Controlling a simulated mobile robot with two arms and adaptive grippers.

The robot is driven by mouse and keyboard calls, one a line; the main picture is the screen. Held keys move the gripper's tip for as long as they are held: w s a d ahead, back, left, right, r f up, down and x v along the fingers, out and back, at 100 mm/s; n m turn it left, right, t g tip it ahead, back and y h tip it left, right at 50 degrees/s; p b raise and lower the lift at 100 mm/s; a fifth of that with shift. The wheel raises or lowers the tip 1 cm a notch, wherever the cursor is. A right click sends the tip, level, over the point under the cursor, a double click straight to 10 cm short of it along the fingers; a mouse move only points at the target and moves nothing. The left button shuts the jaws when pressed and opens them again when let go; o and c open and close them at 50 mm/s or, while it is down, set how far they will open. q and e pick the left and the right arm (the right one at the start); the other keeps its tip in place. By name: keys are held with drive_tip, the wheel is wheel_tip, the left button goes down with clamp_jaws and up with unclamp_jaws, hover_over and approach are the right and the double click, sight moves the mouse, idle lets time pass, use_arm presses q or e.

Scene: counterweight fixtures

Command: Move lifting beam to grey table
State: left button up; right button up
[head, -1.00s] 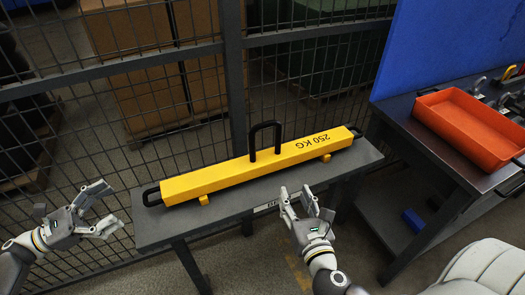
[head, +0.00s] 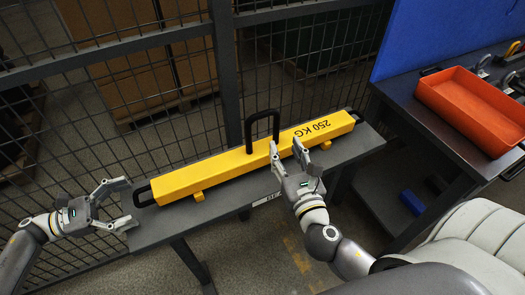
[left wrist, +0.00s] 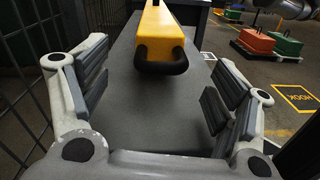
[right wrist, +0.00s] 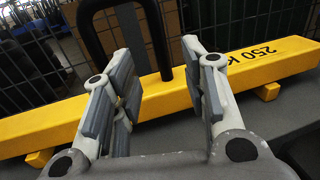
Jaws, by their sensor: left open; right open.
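The lifting beam (head: 230,167) is a long yellow bar marked 250 KG, with black end handles and a black loop handle on top. It lies on the narrow grey table (head: 222,203). My left gripper (head: 130,202) is open at the table's left end, just short of the beam's left end handle. The left wrist view shows that handle (left wrist: 161,66) ahead between the open fingers. My right gripper (head: 287,147) is open at the beam's near side, close to the loop handle. The right wrist view shows the yellow bar (right wrist: 164,96) beyond the open fingers, apparently not gripped.
A wire mesh fence (head: 160,115) stands close behind the table. A dark workbench (head: 440,143) with an orange tray (head: 470,108) is at the right. In the left wrist view, green and red blocks (left wrist: 256,42) stand on the floor further off.

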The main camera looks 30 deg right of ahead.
sight(158, 190)
use_arm(q)
drive_tip(key=d, duration=0.8)
drive_tip(key=shift+s+d, duration=0.2)
drive_tip(key=shift+d, duration=0.05)
use_arm(e)
drive_tip(key=w, duration=0.2)
drive_tip(key=w+d, duration=0.1)
drive_tip(key=w, duration=0.5)
drive_tip(key=shift+w+d, duration=0.2)
drive_tip(key=shift+d, duration=0.15)
use_arm(q)
drive_tip(key=shift+c, duration=0.3)
use_arm(e)
drive_tip(key=shift+c, duration=0.3)
use_arm(q)
drive_tip(key=c, duration=0.9)
use_arm(e)
clamp_jaws()
use_arm(q)
clamp_jaws()
drive_tip(key=shift+r, duration=0.2)
use_arm(e)
drive_tip(key=shift+r, duration=0.2)
